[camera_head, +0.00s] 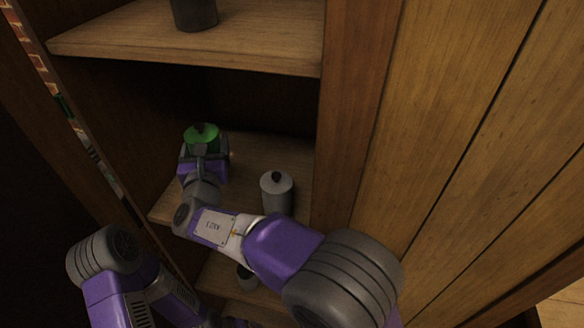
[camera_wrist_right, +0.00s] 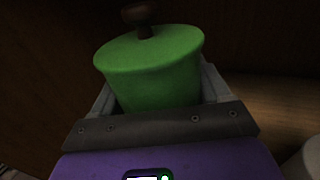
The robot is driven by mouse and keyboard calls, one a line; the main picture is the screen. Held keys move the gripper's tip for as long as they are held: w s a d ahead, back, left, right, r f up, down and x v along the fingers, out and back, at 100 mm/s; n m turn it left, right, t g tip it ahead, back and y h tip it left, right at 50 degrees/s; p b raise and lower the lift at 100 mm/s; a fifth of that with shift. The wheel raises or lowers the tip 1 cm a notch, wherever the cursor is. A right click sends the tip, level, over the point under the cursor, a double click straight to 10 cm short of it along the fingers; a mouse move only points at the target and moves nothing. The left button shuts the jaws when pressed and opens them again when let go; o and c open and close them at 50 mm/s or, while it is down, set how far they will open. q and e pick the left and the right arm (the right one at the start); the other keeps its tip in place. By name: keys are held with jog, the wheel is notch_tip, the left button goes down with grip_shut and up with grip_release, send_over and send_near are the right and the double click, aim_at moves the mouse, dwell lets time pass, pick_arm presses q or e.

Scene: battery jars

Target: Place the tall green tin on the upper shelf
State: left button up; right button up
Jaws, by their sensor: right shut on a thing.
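The green tin (camera_head: 202,133) has a green lid with a dark knob. It is at the left part of the middle shelf (camera_head: 265,150) in the head view, and it fills the middle of the right wrist view (camera_wrist_right: 155,75). My right gripper (camera_head: 204,150) is shut on the green tin, with a finger on each side. I cannot tell whether the tin's base touches the shelf.
A dark grey jar (camera_head: 194,14) stands on the upper shelf, left of its middle. A grey lidded tin (camera_head: 277,192) stands on the middle shelf to the right of my gripper. A small jar (camera_head: 247,278) is on a lower shelf. The upper shelf's right part looks clear.

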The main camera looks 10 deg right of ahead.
jog(key=shift+s, duration=0.1)
notch_tip(320, 180, down, 5)
jog(key=shift+s+r+b, duration=0.1)
jog(key=shift+s+b, duration=0.05)
jog(key=shift+b, duration=0.6)
jog(key=shift+f+b, duration=0.7)
jog(key=shift+f, duration=1.85)
jog(key=shift+f, duration=0.1)
jog(key=o, duration=1.1)
jog(key=shift+c, duration=0.2)
jog(key=shift+s, duration=0.3)
jog(key=s+p, duration=0.1)
jog(key=s, duration=1)
jog(key=shift+s, duration=0.2)
